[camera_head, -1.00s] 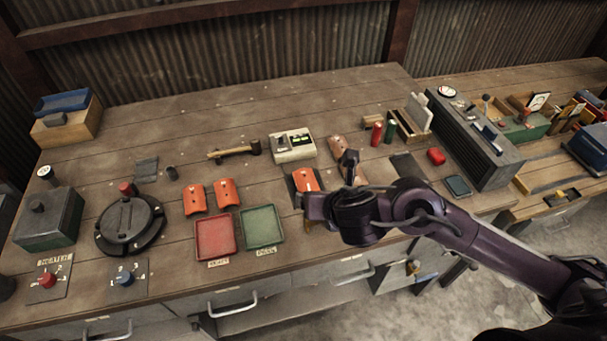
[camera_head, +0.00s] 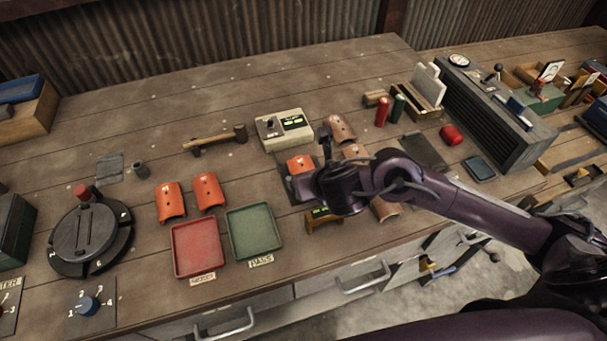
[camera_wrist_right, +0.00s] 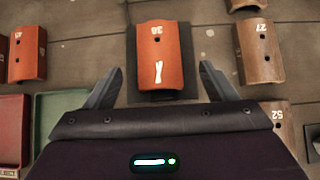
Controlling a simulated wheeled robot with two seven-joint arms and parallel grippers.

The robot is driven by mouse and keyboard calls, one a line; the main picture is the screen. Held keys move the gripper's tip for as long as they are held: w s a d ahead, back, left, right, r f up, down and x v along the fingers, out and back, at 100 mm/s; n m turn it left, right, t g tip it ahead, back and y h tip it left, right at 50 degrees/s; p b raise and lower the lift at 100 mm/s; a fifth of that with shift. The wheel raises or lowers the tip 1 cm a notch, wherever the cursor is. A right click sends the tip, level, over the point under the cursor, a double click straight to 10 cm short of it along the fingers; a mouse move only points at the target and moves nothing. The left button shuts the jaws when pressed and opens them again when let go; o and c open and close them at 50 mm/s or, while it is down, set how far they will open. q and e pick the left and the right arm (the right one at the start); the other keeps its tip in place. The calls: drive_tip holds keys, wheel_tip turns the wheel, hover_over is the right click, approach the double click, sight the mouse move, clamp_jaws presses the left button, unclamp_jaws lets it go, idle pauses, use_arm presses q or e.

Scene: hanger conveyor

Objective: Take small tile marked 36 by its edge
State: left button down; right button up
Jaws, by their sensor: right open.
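The small orange curved tile (camera_wrist_right: 160,55) lies on a dark square plate (camera_wrist_right: 189,92) in the right wrist view. Its upside-down number is small and looks like 36 or 38, with a white mark below it. In the head view this tile (camera_head: 300,163) is partly hidden by my right arm. My right gripper (camera_wrist_right: 161,70) is open and empty, with one finger on each side of the tile's near part, apart from its edges in the picture. I cannot tell its height above the tile. My left gripper is not in view.
Brown tiles, one marked 27 (camera_wrist_right: 258,50) and one marked 52 (camera_wrist_right: 278,115), lie to the right. Two orange tiles (camera_head: 170,201) lie left, behind a red tray (camera_head: 197,248) and a green tray (camera_head: 254,231). A scale-like box (camera_head: 285,131) stands behind the plate.

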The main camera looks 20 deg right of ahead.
sight(298, 164)
drive_tip(key=b+x, duration=0.1)
drive_tip(key=x, duration=0.4)
drive_tip(key=shift+w, duration=0.1)
drive_tip(key=shift+c, duration=0.6)
drive_tip(key=c, duration=1)
